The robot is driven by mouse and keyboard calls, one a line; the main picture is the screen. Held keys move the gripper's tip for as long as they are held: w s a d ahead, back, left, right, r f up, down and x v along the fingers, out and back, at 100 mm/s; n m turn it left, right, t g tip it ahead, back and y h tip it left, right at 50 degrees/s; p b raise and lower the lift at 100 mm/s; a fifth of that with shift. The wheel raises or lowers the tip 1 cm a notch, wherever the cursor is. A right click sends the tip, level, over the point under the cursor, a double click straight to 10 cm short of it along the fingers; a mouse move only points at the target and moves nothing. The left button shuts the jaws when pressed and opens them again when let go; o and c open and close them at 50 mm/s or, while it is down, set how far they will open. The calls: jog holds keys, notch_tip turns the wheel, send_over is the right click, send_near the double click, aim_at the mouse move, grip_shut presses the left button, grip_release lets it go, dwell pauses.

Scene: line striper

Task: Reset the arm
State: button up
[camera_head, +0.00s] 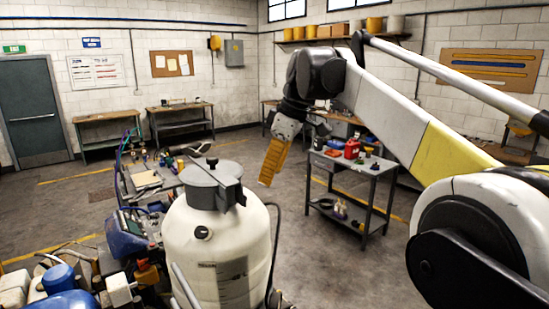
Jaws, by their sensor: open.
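My arm reaches in from the right edge and bends down at the wrist near the middle of the head camera view. My gripper (274,160) hangs below the wrist, with yellow-orange fingers pointing down and slightly left. No object shows between its fingers. The finger gap is hard to make out from this angle.
The white tank (218,240) with a grey lid stands in the foreground, with the striper's machinery (130,225) beside it. A grey cart (352,166) holds a red can (352,149). Workbenches (180,121) line the walls. Open floor lies at left.

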jog(key=s+d+f+m+t+h+b, duration=0.1)
jog(key=s+d+f+m+b, duration=0.3)
jog(key=s+f+b, duration=0.5)
jog(key=s+d+f+m+t+h+b, duration=0.1)
jog(key=s+d+f+m+b, duration=0.4)
jog(key=f, duration=1.9)
jog(key=s+d+f+m+t+h+b, duration=0.1)
jog(key=s+d+f+m+t+b, duration=0.2)
jog(key=s+d+f+b, duration=0.7)
jog(key=s+f+m+b, duration=0.2)
jog(key=s+f+b, duration=0.1)
jog(key=s+f, duration=0.2)
jog(key=shift+s+d+f+t, duration=0.15)
jog(key=shift+d+f+t, duration=0.15)
jog(key=shift+f, duration=0.65)
